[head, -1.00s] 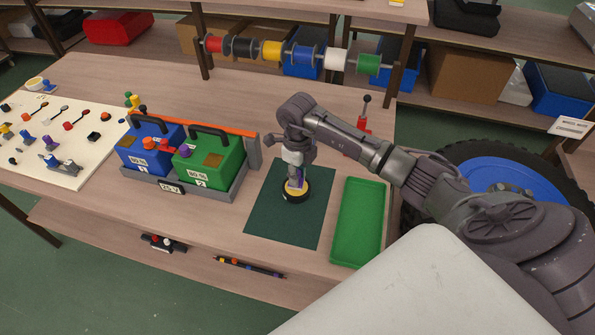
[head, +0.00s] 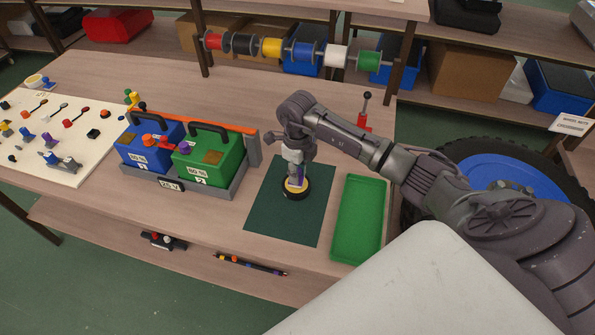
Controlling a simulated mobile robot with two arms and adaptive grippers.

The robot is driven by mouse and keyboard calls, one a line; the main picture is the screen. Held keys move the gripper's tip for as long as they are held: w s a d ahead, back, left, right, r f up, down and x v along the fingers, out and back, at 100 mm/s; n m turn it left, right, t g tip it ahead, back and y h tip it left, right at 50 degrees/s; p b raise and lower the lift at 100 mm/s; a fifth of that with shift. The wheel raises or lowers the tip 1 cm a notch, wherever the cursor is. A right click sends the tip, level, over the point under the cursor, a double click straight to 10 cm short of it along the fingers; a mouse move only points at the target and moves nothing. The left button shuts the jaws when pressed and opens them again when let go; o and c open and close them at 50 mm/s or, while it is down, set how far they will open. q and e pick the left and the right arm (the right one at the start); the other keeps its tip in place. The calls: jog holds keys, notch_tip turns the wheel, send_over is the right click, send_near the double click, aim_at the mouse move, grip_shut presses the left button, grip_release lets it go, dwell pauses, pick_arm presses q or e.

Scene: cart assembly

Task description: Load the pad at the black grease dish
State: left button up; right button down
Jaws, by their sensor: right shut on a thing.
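The black grease dish (head: 295,198) stands on the dark green mat, with yellow showing inside its dark rim. My right gripper (head: 294,170) points down right above the dish and is shut on the pad (head: 298,183). Only a small bluish-purple part of the pad shows below the fingers. Its lower end appears to be at or in the dish; I cannot tell whether it touches the grease. My left gripper is not in view.
An empty green tray (head: 357,220) lies right of the green mat (head: 283,228). Blue (head: 148,150) and green (head: 215,165) battery boxes stand in a grey holder to the left. A red lever (head: 364,113) stands behind. A rod of coloured spools (head: 290,52) hangs at the back.

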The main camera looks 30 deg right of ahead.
jog(key=shift+s+f+b, duration=0.1)
jog(key=shift+f+b, duration=0.3)
jog(key=shift+f, duration=0.05)
dwell(1.3)
jog(key=shift+r, duration=0.1)
jog(key=shift+r+p, duration=2.35)
jog(key=shift+r, duration=1.1)
